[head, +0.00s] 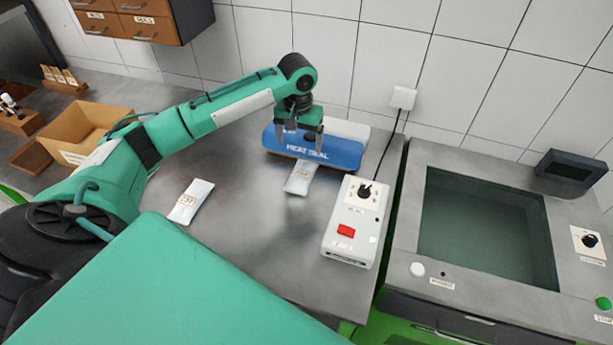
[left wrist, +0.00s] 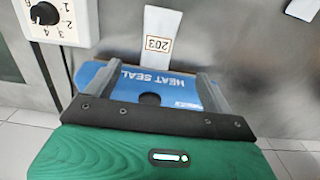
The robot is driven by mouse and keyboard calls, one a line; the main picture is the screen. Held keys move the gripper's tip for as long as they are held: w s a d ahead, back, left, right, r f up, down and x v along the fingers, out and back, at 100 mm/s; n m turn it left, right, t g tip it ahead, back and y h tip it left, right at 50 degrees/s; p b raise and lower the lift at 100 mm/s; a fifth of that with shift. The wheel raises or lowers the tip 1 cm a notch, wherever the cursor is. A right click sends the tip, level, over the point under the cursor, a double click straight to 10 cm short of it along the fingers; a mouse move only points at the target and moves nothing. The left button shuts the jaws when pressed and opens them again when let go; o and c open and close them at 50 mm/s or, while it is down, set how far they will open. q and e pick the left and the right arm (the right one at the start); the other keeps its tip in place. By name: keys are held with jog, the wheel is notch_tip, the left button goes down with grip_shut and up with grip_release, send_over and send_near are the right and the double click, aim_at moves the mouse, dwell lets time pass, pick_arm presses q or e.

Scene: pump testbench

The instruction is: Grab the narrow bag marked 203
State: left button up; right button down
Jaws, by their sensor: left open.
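The narrow white bag marked 203 (left wrist: 158,40) lies at the front edge of the blue heat sealer (left wrist: 140,88), its label readable in the left wrist view. In the head view this bag (head: 299,181) lies on the steel bench, one end against or under the front of the sealer (head: 340,155), marked HEAT SEAL; I cannot tell which. My left gripper (head: 300,143) is open and empty above the sealer, pointing down. In the left wrist view its fingers (left wrist: 158,76) are apart, with the bag beyond the gap between them. My right gripper is not in view.
A second white bag (head: 190,202) lies on the bench to the left, its label too small to read. A white control box (head: 356,222) with a knob and red switch stands right of the sealer. A cardboard box (head: 95,122) is at left, a tank (head: 485,225) at right.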

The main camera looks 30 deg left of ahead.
pick_arm(q)
jog(key=p, duration=0.1)
send_near(301, 175)
jog(key=shift+s+a+f, duration=0.1)
jog(key=shift+s+a, duration=0.05)
jog(key=shift+s, duration=0.2)
jog(key=shift+w+f, duration=0.2)
jog(key=shift+f, duration=1)
jog(key=shift+f+p, duration=0.4)
jog(key=shift+f, duration=0.1)
jog(key=shift+f+p, duration=0.3)
jog(key=shift+f, duration=0.1)
notch_tip(301, 175, down, 4)
jog(key=shift+w+r+p, duration=0.1)
jog(key=shift+r+p, duration=0.1)
jog(key=shift+p, duration=0.4)
jog(key=shift+f, duration=0.3)
jog(key=c, duration=1.2)
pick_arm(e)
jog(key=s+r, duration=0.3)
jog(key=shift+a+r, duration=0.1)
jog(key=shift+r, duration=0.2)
pick_arm(q)
jog(key=shift+r, duration=0.2)
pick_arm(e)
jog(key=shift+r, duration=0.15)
